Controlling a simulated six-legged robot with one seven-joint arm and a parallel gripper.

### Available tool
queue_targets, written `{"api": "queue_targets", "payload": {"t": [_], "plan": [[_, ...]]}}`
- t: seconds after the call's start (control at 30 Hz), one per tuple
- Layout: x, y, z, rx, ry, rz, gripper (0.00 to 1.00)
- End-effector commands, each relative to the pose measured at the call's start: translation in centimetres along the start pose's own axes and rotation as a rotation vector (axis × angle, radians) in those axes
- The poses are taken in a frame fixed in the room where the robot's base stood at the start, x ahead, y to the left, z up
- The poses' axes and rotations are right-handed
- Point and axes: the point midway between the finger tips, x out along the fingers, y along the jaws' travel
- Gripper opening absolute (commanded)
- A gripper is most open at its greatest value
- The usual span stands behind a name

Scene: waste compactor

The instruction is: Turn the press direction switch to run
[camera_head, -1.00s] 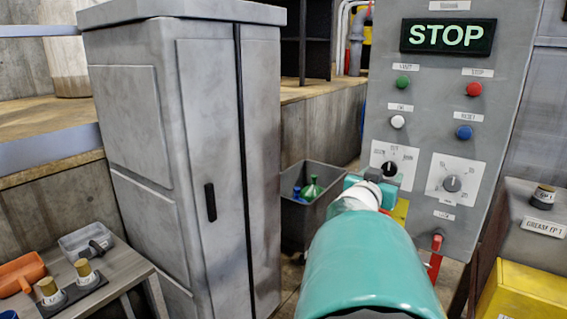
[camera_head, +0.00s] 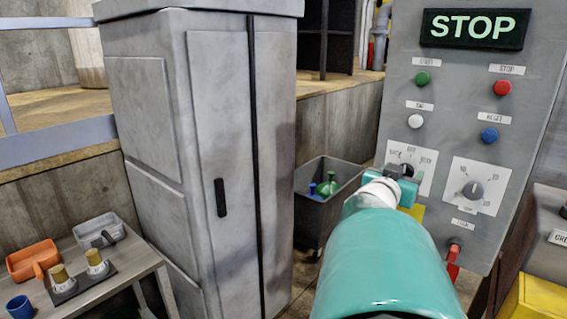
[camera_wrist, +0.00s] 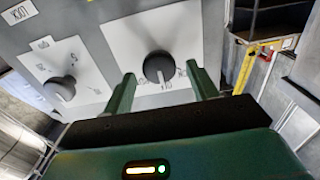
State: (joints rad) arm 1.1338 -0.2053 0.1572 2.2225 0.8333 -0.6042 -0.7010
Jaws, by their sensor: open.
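The press direction switch is a black round knob (camera_wrist: 158,68) on a white plate with small labels, which appears upside down in the wrist view. Its light pointer mark seems to face the middle label, but the lettering is too small to read surely. In the head view the knob (camera_head: 407,168) is partly hidden behind my gripper (camera_head: 398,184). My gripper (camera_wrist: 161,75) is open, with one green finger on each side of the knob. I cannot tell whether the fingers touch it. The grey panel (camera_head: 450,120) shows a lit STOP sign (camera_head: 475,28).
A second, grey knob (camera_head: 472,190) sits right beside the switch. Green (camera_head: 422,78), red (camera_head: 502,87), white (camera_head: 415,121) and blue (camera_head: 489,135) buttons are above. A red lever (camera_head: 453,255) hangs below. A grey cabinet (camera_head: 240,130) and a bin (camera_head: 310,215) stand left.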

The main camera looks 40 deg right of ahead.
Motion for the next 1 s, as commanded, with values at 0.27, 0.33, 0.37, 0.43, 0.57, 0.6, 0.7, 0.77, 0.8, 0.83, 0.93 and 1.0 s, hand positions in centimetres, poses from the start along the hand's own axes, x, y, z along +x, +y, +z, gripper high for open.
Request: {"api": "queue_targets", "payload": {"t": [0.27, 0.33, 0.37, 0.43, 0.57, 0.6, 0.7, 0.77, 0.8, 0.83, 0.93, 1.0], "plan": [[-0.21, -0.02, 0.01, 0.000, 0.000, 0.001, 0.58], [-0.24, -0.03, 0.01, 0.000, 0.000, 0.000, 0.58], [-0.24, -0.04, 0.02, 0.000, 0.000, 0.000, 0.56], [-0.24, -0.03, 0.03, 0.000, 0.000, 0.000, 0.43], [-0.22, -0.04, 0.03, 0.000, 0.000, 0.000, 0.17], [-0.21, -0.04, 0.03, 0.000, 0.000, 0.000, 0.15], [-0.19, -0.05, 0.03, 0.002, 0.000, 0.000, 0.15], [-0.17, -0.06, 0.03, 0.006, 0.000, -0.001, 0.15], [-0.16, -0.07, 0.03, 0.011, 0.000, -0.001, 0.15], [-0.16, -0.09, 0.03, 0.016, 0.000, -0.001, 0.15], [-0.11, -0.10, 0.03, 0.041, 0.000, -0.002, 0.15], [-0.08, -0.06, 0.04, 0.069, 0.000, -0.002, 0.15]]}}
